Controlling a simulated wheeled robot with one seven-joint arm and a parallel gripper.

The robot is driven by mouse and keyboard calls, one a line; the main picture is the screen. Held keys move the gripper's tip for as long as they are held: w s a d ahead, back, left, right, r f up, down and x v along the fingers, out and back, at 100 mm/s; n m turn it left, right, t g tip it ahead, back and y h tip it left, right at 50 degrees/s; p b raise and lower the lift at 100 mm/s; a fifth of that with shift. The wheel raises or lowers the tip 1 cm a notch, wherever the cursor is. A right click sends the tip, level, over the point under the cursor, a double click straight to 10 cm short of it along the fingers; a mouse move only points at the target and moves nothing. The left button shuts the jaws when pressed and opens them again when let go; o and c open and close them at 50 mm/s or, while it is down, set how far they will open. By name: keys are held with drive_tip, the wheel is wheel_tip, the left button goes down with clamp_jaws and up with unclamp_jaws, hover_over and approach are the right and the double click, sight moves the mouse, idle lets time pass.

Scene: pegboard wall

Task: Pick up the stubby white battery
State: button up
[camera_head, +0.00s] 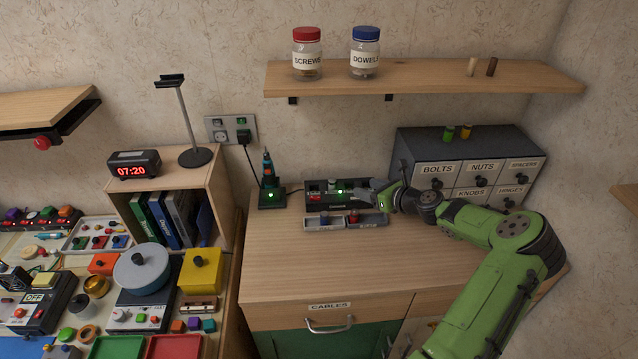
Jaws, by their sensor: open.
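My gripper (377,202) is open above the right end of a shallow grey tray (342,225) on the wooden cabinet top. The tray holds a small pale piece (324,219) at the left and a small red piece (353,217) nearer the gripper. The pale piece may be the stubby white battery, but it is too small to be sure. A dark charger-like box (318,187) with a green light and a red part stands just behind the tray. My gripper hides part of its right side and the tray's right end.
A labelled drawer cabinet (437,175) stands at the right, with green and yellow pieces on top. A shelf (425,77) above carries two jars and two small pegs. A cordless tool (268,180) stands left of the charger-like box. The front cabinet top is clear.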

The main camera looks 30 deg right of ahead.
sight(334, 181)
drive_tip(key=x, duration=0.5)
drive_tip(key=b+x, duration=0.1)
drive_tip(key=x, duration=0.9)
drive_tip(key=shift+a+f, duration=0.1)
drive_tip(key=shift+a, duration=0.3)
drive_tip(key=shift+s, duration=0.1)
clamp_jaws()
